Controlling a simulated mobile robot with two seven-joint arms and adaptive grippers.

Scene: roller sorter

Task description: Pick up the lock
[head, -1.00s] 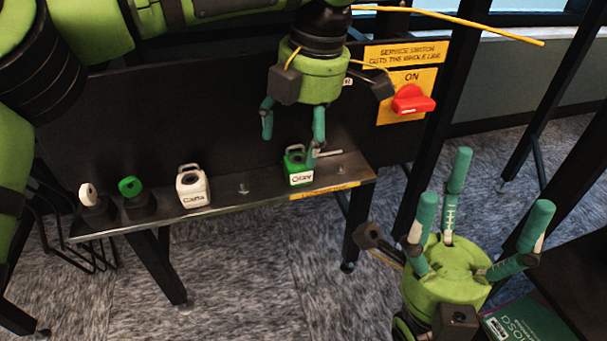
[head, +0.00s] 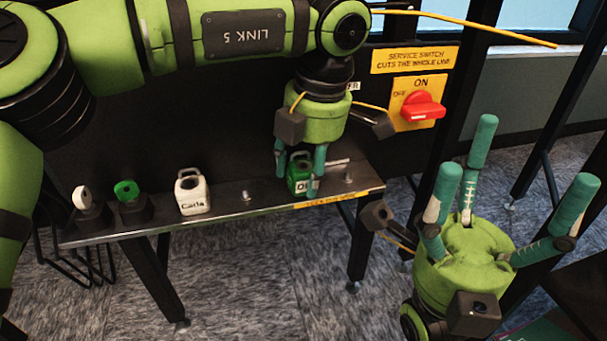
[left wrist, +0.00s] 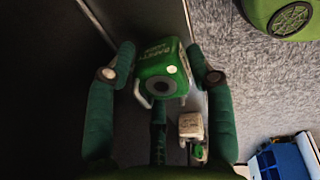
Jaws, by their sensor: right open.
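A green lock (head: 297,168) with a white label stands on the narrow metal shelf (head: 235,202), near its right end. My left gripper (head: 300,183) is above it, pointing down, with fingers on either side of the lock. In the left wrist view the green lock (left wrist: 162,72) sits between the spread fingers, and a gap shows at the left finger. A white lock (head: 192,193) labelled "Carla" stands further left on the shelf; it also shows in the left wrist view (left wrist: 190,125). My right gripper (head: 508,165) is open and empty, fingers up, at the right.
A green knob (head: 126,189) and a white knob (head: 81,198) stand on black bases at the shelf's left end. A red switch (head: 423,107) on a yellow plate is on the dark panel behind, right of my left gripper. Small pegs stand on the shelf.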

